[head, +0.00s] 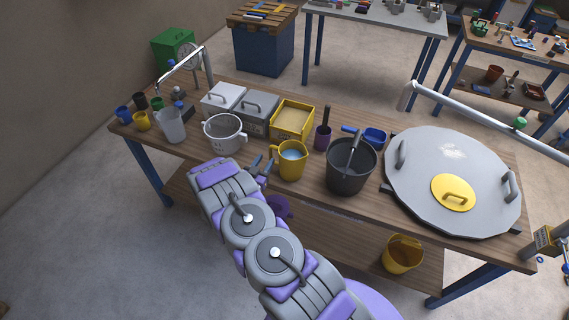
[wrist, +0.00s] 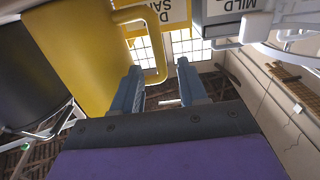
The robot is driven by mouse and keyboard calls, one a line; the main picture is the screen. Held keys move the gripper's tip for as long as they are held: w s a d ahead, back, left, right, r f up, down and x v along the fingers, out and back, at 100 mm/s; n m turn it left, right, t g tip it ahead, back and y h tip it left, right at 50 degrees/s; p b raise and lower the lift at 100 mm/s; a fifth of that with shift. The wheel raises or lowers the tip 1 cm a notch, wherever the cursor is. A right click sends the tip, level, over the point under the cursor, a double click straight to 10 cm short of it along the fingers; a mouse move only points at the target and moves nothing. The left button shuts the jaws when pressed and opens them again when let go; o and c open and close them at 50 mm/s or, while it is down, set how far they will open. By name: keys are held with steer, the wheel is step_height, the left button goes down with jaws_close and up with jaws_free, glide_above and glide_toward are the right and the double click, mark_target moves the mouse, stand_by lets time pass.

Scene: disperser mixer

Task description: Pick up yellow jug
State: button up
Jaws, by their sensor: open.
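The yellow jug (head: 291,168) stands upright near the front edge of the wooden workbench, with pale liquid or a light interior at its top. Its handle (head: 275,157) points left, toward my gripper (head: 263,166). In the wrist view, which looks upside down, the jug (wrist: 82,52) fills the upper left. Its handle loop (wrist: 163,62) shows just beyond and between the tips of my gripper (wrist: 160,72). The fingers are open and hold nothing. I cannot tell whether a finger touches the handle.
A dark bucket (head: 351,170) stands right of the jug, and a white perforated pot (head: 222,136) stands to its left. A yellow sand box (head: 292,120) and grey lidded boxes (head: 224,98) stand behind. A large round lid (head: 450,190) covers the bench's right side.

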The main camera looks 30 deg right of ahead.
mark_target(270, 155)
steer(key=d, duration=0.2)
steer(key=w+d, duration=0.1)
steer(key=shift+d+f, duration=0.15)
steer(key=shift+f, duration=0.1)
steer(key=shift+w+d+b, duration=0.1)
steer(key=shift+w+b, duration=0.35)
steer(key=shift+w, duration=0.4)
steer(key=shift+w+r, duration=0.1)
steer(key=shift+w, duration=0.3)
steer(key=shift+d, duration=1.05)
steer(key=c, duration=0.3)
steer(key=shift+a, duration=0.65)
jaws_close()
steer(key=shift+a, duration=0.2)
steer(key=shift+d, duration=0.6)
steer(key=shift+a, duration=0.1)
